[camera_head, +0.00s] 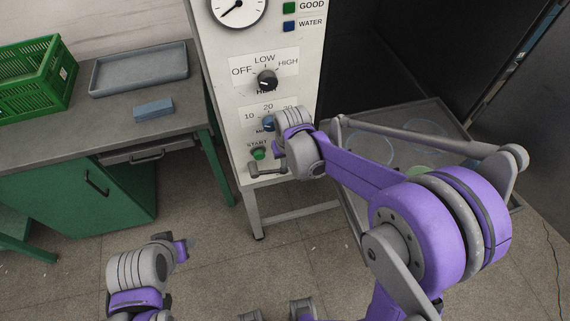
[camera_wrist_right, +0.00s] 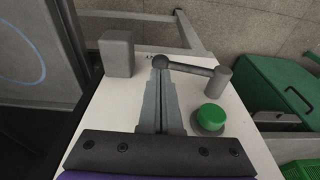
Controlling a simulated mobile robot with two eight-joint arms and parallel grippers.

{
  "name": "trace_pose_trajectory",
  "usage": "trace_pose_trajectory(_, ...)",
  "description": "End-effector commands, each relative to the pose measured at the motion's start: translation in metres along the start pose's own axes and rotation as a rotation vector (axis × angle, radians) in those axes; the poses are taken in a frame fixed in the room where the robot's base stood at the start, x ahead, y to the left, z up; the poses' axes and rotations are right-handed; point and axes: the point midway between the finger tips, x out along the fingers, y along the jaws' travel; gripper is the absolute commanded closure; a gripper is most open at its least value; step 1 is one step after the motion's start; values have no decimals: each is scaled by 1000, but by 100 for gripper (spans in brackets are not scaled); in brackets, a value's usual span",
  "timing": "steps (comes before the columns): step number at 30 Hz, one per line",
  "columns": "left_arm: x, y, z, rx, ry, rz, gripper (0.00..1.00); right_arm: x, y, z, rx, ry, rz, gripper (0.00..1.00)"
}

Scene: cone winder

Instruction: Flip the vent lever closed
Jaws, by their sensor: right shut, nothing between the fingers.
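The vent lever (camera_head: 268,169) is a grey bar low on the white front panel, below the green START button. In the right wrist view the lever (camera_wrist_right: 190,68) runs from a round end on the left to a thick cylindrical end on the right. My right gripper (camera_wrist_right: 160,82) is shut and empty, its fingertips close to the lever's round end; I cannot tell whether they touch. In the head view the right hand (camera_head: 297,142) stands in front of the panel and its fingertips are hidden. My left gripper (camera_head: 188,246) is low at left, away from the panel.
The green button (camera_wrist_right: 212,115) sits close beside the lever, and a grey block (camera_wrist_right: 117,52) is on its other side. A dark selector knob (camera_head: 266,80) is higher on the panel. A bench (camera_head: 90,130) with a tray (camera_head: 140,70) and green crate stands left.

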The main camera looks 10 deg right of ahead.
Motion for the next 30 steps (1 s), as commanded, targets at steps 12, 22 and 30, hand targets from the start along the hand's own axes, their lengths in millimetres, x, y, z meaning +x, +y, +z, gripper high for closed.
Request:
trace_pose_trajectory(12, 0, 0, 0, 0, 0, 0, 50, 22, 0, 0, 0, 1, 0, 100)
trace_pose_trajectory(22, 2, 0, 2, 0, -2, 0, 50, 24, 1, 0, 3, 0, -11, 100)
trace_pose_trajectory(30, 17, 0, 17, 0, -14, 0, 50, 37, 5, 4, 29, -1, -116, 100)
